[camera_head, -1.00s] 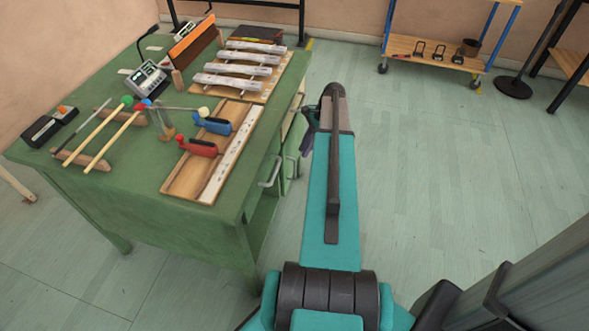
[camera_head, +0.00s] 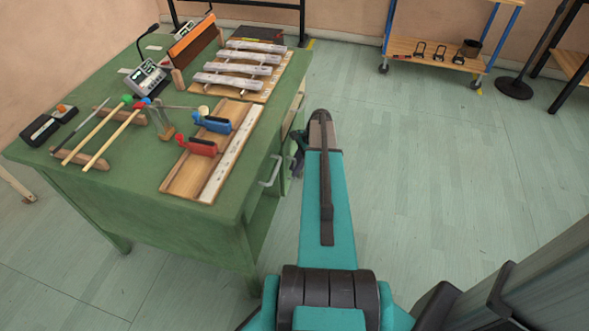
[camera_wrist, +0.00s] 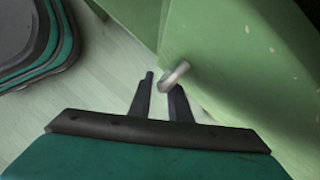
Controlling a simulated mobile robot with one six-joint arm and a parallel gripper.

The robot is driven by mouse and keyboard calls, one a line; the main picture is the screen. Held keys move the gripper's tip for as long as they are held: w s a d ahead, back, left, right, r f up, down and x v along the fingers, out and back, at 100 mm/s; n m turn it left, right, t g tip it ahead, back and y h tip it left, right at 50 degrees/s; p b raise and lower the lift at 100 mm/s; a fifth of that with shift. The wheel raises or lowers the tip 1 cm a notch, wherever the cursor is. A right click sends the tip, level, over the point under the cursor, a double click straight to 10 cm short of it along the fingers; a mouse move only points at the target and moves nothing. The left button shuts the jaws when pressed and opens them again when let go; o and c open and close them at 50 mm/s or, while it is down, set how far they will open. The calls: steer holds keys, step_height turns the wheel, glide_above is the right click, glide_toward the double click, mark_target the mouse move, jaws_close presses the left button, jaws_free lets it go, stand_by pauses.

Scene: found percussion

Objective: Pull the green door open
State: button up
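The green door is a panel low on the side of the green workbench (camera_head: 100,200). It fills the right of the wrist view as a green door surface (camera_wrist: 245,60). A pale metal handle (camera_wrist: 174,74) sticks out from it. My gripper (camera_wrist: 163,80) has its two dark fingers apart, with the handle at the right fingertip and partly overlapping it. I cannot tell whether they touch. In the head view my gripper (camera_head: 298,148) is mostly hidden behind my arm, beside the bench's right side. Another metal handle (camera_head: 270,171) shows nearer on that side.
The benchtop holds mallets (camera_head: 112,138), metal bars (camera_head: 240,70), red (camera_head: 197,146) and blue (camera_head: 213,122) clamps and a microphone unit (camera_head: 148,78). Floor (camera_head: 430,170) right of the bench is clear. A blue-framed cart (camera_head: 438,50) stands at the back.

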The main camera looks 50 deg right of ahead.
jaws_close()
steer(key=shift+a, duration=0.25)
steer(key=shift+s, duration=0.1)
